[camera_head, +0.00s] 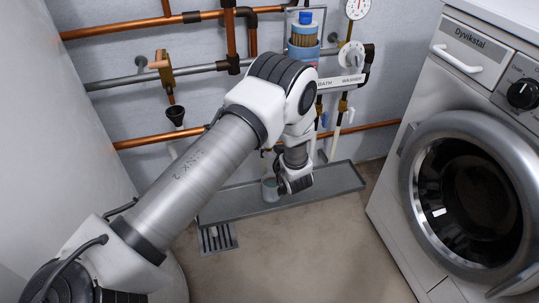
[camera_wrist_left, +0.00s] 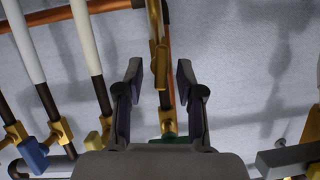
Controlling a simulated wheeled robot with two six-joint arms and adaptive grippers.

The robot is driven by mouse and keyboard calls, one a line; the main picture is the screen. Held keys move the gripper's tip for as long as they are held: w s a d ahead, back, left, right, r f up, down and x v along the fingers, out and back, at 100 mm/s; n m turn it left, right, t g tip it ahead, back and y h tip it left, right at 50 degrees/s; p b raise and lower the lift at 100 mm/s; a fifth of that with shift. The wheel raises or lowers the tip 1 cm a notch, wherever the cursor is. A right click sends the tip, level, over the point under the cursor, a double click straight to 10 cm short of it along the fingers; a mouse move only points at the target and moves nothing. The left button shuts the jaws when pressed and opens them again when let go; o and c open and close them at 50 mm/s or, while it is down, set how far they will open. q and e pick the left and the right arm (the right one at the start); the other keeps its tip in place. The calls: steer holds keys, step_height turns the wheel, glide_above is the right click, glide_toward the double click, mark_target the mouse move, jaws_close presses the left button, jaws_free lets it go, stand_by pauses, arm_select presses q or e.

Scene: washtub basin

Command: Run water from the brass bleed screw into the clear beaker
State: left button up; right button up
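My left arm reaches across the head view to the wall, and its gripper (camera_head: 294,184) is low over the drip tray (camera_head: 335,187). In the left wrist view the two fingers (camera_wrist_left: 159,78) are apart. A brass fitting (camera_wrist_left: 158,52) on a vertical pipe shows in the gap between them, apparently untouched. I cannot tell its depth or whether it is the bleed screw. A green part (camera_wrist_left: 180,140) shows low between the finger bases. No water is visible.
White pipes (camera_wrist_left: 82,35) with brass valves, one with a blue handle (camera_wrist_left: 33,154), are close beside the fingers. A black funnel (camera_head: 176,114) hangs under a brass valve (camera_head: 163,70). A washing machine (camera_head: 470,190) stands right. The floor (camera_head: 300,255) in front is clear.

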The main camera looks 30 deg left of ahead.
arm_select(q)
steer(key=shift+w+a+f, duration=0.15)
steer(key=shift+w+a, duration=0.05)
steer(key=shift+a, duration=0.1)
jaws_close()
